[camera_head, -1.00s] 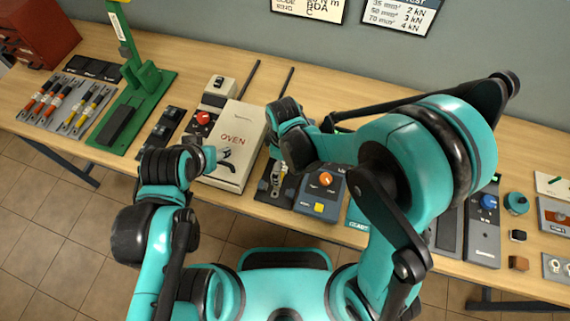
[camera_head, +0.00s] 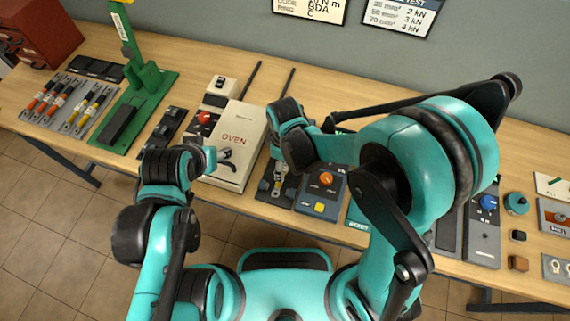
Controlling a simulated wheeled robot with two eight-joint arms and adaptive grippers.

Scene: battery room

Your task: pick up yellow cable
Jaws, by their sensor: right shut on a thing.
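Yellow cables (camera_head: 98,104) lie side by side on a grey rack (camera_head: 82,121) at the far left, beside orange-red cables (camera_head: 45,95). My right gripper (camera_head: 279,176) points down at a dark fixture just right of the white oven (camera_head: 233,170). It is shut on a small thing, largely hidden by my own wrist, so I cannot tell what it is. My left arm ends in front of the oven. Its gripper (camera_head: 214,158) is partly hidden and its jaw state is unclear.
A green press (camera_head: 150,90) stands between the cable rack and the oven. A blue-grey control box (camera_head: 321,190) with an orange knob stands right of my right gripper. A red cabinet (camera_head: 40,30) is at the back left.

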